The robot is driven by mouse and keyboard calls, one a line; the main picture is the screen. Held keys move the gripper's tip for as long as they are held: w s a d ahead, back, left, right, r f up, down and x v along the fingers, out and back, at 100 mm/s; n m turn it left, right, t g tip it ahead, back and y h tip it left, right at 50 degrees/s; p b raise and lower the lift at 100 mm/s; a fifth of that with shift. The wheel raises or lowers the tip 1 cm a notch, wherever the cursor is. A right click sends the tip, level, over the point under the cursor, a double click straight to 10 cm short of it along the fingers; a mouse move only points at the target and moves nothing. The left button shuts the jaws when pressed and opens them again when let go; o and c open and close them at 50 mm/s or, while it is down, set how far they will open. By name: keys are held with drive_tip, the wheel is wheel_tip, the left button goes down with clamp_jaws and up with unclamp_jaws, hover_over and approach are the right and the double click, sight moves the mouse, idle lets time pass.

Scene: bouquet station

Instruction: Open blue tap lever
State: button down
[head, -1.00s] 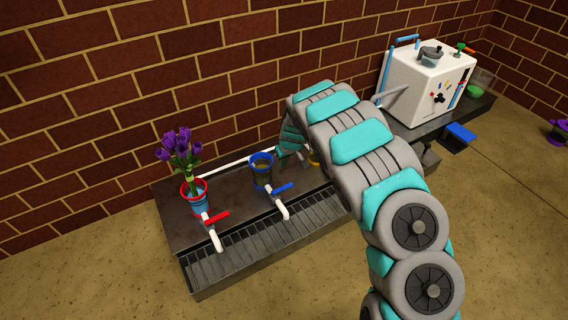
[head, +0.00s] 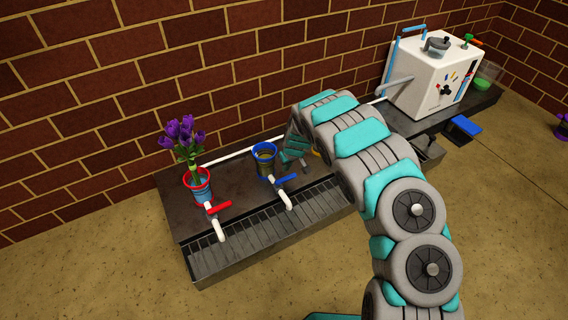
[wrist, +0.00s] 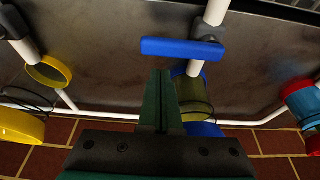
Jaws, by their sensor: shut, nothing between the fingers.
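The blue tap lever (head: 286,179) sits on a white tap pipe (head: 283,196) in front of the blue-rimmed pot (head: 265,151). In the wrist view the blue lever (wrist: 183,48) lies crosswise to the white pipe (wrist: 215,12), just beyond the fingertips. My gripper (head: 300,158) is right of the blue-rimmed pot, close to the lever. In the wrist view its fingers (wrist: 160,75) are together and empty, beside the pot. I cannot tell whether they touch the lever.
A red tap lever (head: 218,208) and a red-rimmed pot (head: 197,186) with purple flowers (head: 182,137) stand to the left. A yellow-rimmed pot (wrist: 48,72) shows in the wrist view. A white machine (head: 432,80) stands at the right. The slatted drain (head: 250,232) is clear.

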drive_tip(key=shift+s+d, duration=0.45)
drive_tip(key=shift+s, duration=0.2)
